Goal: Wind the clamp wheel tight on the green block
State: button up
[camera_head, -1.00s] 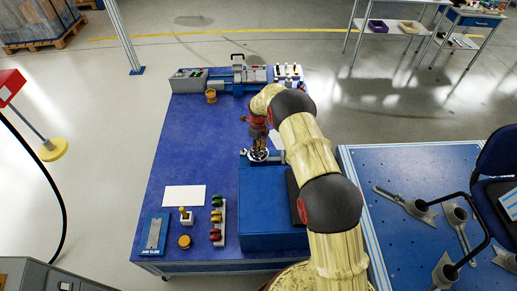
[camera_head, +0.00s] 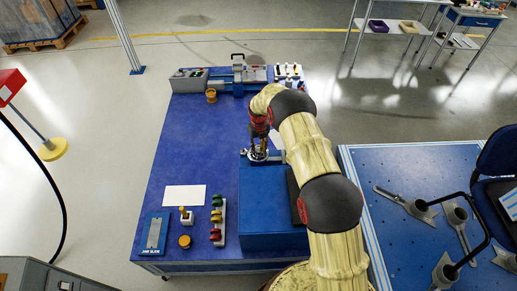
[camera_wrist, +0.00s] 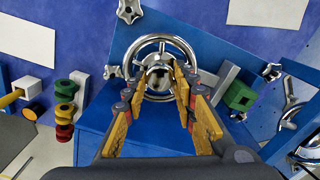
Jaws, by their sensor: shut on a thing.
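The clamp wheel (camera_wrist: 187,48) is a chrome ring with spokes and a round hub, seen in the wrist view at upper middle. It sits at the far end of the blue fixture box. My gripper (camera_wrist: 160,78) reaches down over it, with its orange fingers on either side of the hub, shut on the wheel. In the head view my gripper (camera_head: 259,143) is above the wheel (camera_head: 257,156), partly hiding it. The green block (camera_wrist: 240,96) is right of the wheel in the wrist view, beside a grey metal bar. Whether the clamp touches it, I cannot tell.
A rack of red, yellow and green pieces (camera_head: 217,221) stands left of the box (camera_head: 274,238). A white card (camera_head: 184,196) and a blue tray lie further left. Bench tools (camera_head: 237,78) line the far edge. The middle of the blue table is clear.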

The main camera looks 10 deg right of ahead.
aim_at(258, 149)
jog(key=shift+w+r, duration=0.1)
jog(key=o, duration=1.1)
jog(key=shift+o, duration=0.3)
notch_tip(258, 149, up, 12)
dwell(0.4)
